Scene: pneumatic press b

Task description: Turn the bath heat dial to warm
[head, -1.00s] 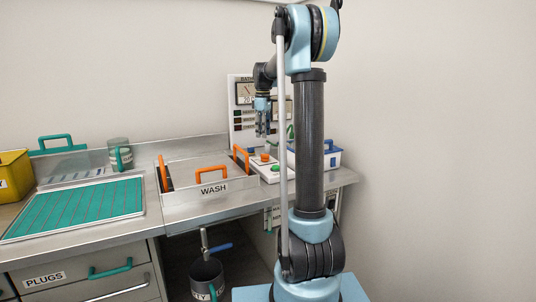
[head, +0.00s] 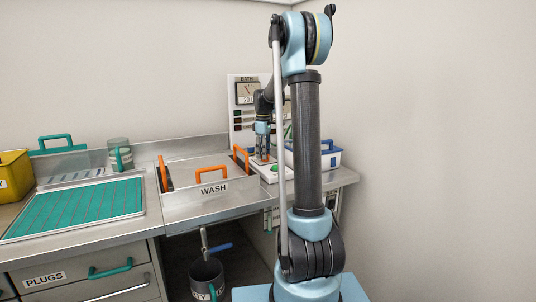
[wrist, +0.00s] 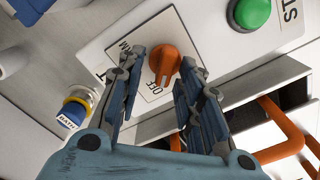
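The bath heat dial is an orange knob (wrist: 164,66) on a white control box, in the upper middle of the wrist view. A pale pointer line on it aims down toward the partly hidden lettering on its label plate. My gripper (wrist: 160,92) is open, with one finger on each side of the knob; I cannot tell whether they touch it. In the head view my gripper (head: 263,158) points down over the control box (head: 268,176), and its fingers largely hide the knob.
A green button (wrist: 252,14) sits beside the dial on the same box. A blue-and-yellow plug-like part marked BATH (wrist: 72,112) is to the left. Orange handles (wrist: 290,125) are at lower right. In the head view, a blue-trimmed white bin (head: 325,157) stands right of the box.

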